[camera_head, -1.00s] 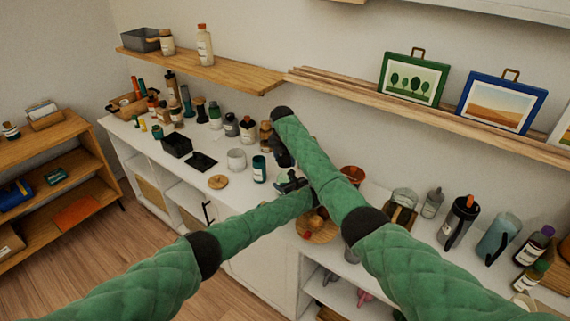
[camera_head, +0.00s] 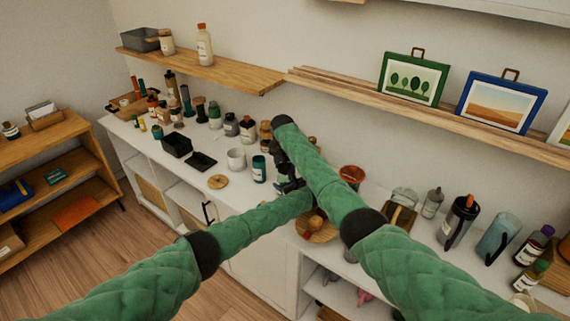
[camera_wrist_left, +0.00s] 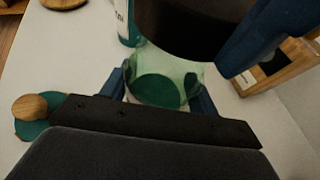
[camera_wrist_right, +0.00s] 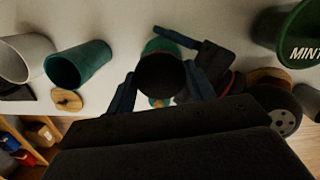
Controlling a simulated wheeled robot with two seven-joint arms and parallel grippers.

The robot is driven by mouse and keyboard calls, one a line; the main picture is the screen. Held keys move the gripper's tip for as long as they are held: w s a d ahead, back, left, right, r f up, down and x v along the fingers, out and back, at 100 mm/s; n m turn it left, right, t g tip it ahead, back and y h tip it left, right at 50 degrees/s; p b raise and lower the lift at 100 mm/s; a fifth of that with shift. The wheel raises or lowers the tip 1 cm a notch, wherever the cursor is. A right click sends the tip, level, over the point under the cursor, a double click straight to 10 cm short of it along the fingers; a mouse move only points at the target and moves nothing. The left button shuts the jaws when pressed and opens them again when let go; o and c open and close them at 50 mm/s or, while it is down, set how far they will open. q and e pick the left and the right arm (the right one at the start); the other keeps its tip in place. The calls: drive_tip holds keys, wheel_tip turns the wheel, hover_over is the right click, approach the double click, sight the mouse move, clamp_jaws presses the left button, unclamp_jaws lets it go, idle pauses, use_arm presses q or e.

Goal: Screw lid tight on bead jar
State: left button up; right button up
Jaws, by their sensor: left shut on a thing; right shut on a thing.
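The bead jar (camera_wrist_left: 160,88) is clear green glass with green contents, held between the blue fingers of my left gripper (camera_wrist_left: 158,95). A dark round lid (camera_wrist_left: 182,28) covers part of the jar's top in the left wrist view. The lid (camera_wrist_right: 163,76) shows in the right wrist view between the blue fingers of my right gripper (camera_wrist_right: 161,84), which is shut on it from above. The lid is over the jar's mouth, but I cannot tell whether it is seated. In the head view both grippers meet above the counter, and the arms mostly hide jar and lid.
A teal cup (camera_head: 259,169), a white pot (camera_head: 236,159) and a wooden disc (camera_head: 217,182) stand left of the grippers. A wooden plate (camera_head: 318,234) and an orange bowl (camera_head: 352,175) are close on the right. Bottles line the counter's back. Some front counter is clear.

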drive_tip(key=shift+f, duration=0.35)
drive_tip(key=shift+f, duration=0.55)
idle(0.5)
